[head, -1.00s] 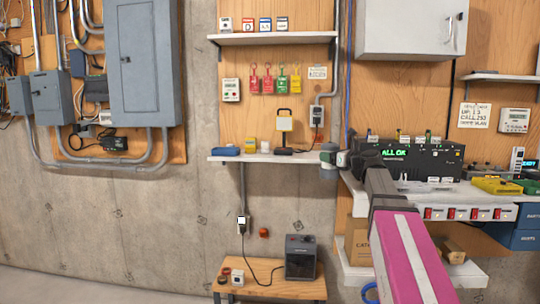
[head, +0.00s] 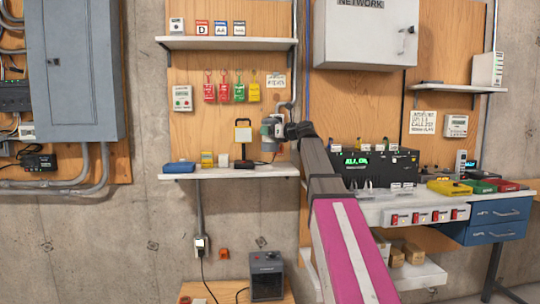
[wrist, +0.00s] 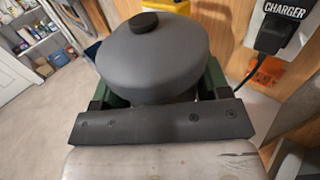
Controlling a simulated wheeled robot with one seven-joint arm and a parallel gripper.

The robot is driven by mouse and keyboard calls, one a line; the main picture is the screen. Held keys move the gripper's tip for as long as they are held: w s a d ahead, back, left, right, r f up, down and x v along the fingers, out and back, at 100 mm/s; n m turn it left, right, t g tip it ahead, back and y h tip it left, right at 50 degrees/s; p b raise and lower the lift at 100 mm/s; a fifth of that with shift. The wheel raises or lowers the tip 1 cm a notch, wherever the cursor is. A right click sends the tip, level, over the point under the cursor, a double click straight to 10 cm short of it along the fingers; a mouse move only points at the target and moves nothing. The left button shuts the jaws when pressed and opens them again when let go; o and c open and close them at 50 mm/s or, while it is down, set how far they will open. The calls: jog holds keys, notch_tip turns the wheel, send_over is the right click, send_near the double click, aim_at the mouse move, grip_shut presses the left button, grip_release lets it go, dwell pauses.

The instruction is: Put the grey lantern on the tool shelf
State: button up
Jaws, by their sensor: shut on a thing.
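The grey lantern (head: 268,144) is in my gripper (head: 272,128). In the wrist view the lantern's round grey top (wrist: 155,60) with a black knob fills the upper middle, between the green fingers. Its lower part is hidden there. In the head view it hangs just above the right end of the lower wall shelf (head: 225,173), which I take for the tool shelf. I cannot tell whether it is over the board or in front of it.
An upper shelf (head: 225,43) is overhead. A workbench (head: 400,208) with a black device (head: 385,168) stands right. A heater (head: 266,275) is below.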

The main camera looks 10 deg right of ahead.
jog(key=shift+w+d+f, duration=0.6)
jog(key=shift+d+f, duration=0.6)
jog(key=shift+f, duration=0.3)
jog(key=shift+w+d+f, duration=0.6)
jog(key=shift+d+f, duration=0.6)
jog(key=shift+f, duration=0.25)
jog(key=shift+w+d+f, duration=0.6)
jog(key=shift+d+f, duration=0.6)
jog(key=shift+f, duration=0.3)
jog(key=o, duration=1.2)
jog(key=v, duration=1.2)
jog(key=shift+r, duration=0.1)
